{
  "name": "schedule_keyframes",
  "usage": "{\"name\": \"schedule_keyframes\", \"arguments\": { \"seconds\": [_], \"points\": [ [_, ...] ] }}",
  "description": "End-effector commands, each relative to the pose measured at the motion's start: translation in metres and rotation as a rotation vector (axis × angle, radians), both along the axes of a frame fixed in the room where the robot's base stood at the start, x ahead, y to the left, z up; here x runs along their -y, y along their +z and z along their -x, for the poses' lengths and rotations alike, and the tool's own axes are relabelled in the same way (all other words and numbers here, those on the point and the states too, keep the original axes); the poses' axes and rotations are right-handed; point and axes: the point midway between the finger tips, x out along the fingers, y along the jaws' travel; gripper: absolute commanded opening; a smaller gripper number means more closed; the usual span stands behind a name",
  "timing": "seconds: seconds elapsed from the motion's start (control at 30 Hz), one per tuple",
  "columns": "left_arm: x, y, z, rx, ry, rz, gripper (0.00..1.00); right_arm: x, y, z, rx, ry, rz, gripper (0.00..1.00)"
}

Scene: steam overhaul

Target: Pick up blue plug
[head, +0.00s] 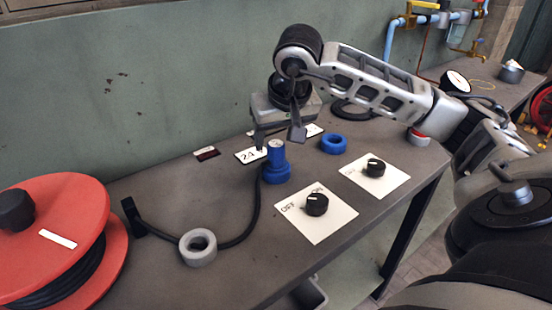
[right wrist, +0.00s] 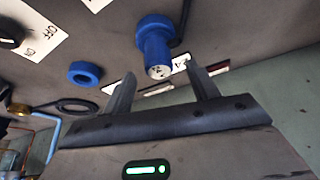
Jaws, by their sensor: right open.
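The blue plug (head: 275,164) stands upright on the grey table in the head view, with a wide collar low down and a pale top face. A black cable runs from it. In the right wrist view the blue plug (right wrist: 155,50) shows its pale pin face (right wrist: 159,71) towards the fingers. My right gripper (head: 278,139) is open just above the plug in the head view. In the right wrist view its two fingers (right wrist: 163,88) are apart, with nothing between them. My left gripper is not in view.
A blue ring (head: 334,144) and a grey ring (head: 198,248) lie on the table (head: 165,195). Two black knobs (head: 317,204) sit on white plates. A red cable reel (head: 85,205) stands at left. A green wall (head: 150,90) rises close behind.

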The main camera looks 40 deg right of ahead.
Motion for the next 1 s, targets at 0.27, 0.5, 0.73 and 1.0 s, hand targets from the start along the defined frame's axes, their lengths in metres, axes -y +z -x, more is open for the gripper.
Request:
{"name": "schedule_keyframes", "arguments": {
  "seconds": [0.27,0.5,0.73,1.0],
  "points": [
    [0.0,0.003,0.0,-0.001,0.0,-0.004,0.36,0.007,-0.032,-0.012,-0.006,0.0,-0.002,0.59],
    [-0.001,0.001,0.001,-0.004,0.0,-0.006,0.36,0.01,-0.049,-0.02,-0.001,0.0,0.0,0.59],
    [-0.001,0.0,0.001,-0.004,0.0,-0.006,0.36,0.01,-0.048,-0.02,-0.001,0.0,-0.001,0.42],
    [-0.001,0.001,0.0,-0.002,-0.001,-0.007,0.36,0.01,-0.048,-0.02,0.001,-0.001,-0.001,0.07]
  ]
}}
